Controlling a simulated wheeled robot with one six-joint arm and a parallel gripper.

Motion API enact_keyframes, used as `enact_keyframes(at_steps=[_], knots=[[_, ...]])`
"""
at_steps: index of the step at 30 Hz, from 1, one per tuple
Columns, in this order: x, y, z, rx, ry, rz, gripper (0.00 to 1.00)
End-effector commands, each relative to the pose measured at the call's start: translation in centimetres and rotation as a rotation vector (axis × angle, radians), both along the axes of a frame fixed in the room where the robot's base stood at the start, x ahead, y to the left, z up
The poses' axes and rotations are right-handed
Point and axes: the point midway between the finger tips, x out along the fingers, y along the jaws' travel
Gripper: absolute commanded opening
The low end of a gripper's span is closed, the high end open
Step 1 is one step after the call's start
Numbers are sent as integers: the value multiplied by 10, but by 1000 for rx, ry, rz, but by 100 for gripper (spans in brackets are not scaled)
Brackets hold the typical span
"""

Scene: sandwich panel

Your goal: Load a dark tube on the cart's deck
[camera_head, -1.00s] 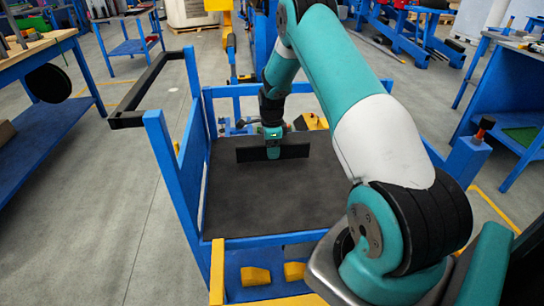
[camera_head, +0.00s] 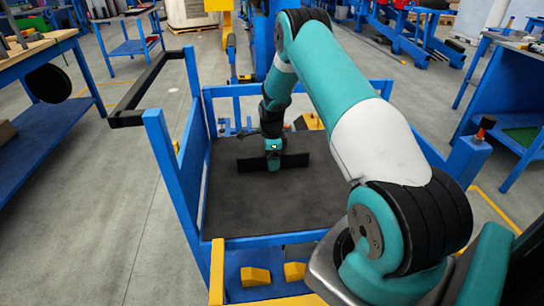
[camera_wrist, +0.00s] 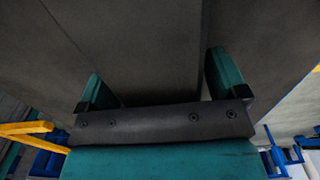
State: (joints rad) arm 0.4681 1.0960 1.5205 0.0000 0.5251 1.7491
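The dark tube (camera_head: 295,161) lies crosswise at my gripper (camera_head: 273,168) in the head view, with one end sticking out on each side. My gripper points down over the far half of the cart's dark deck (camera_head: 270,208). In the wrist view the two teal fingers stand on either side of the tube (camera_wrist: 150,45), with a thin light sliver beside the right finger. The tube is low over the deck; I cannot tell whether it touches. The fingers hide its middle in the head view.
The cart has blue posts and rails (camera_head: 178,165) around the deck and a black handle bar (camera_head: 150,80) at the left. Yellow blocks (camera_head: 255,277) sit at its near edge. The near part of the deck is bare. A workbench (camera_head: 40,150) stands at the left.

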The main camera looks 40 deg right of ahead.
Motion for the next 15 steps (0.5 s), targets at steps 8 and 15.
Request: enact_keyframes(at_steps=[8, 15], knots=[[1, 0, 17, -1, -2, 0, 91], [1, -1, 69, -2, -4, 0, 91]])
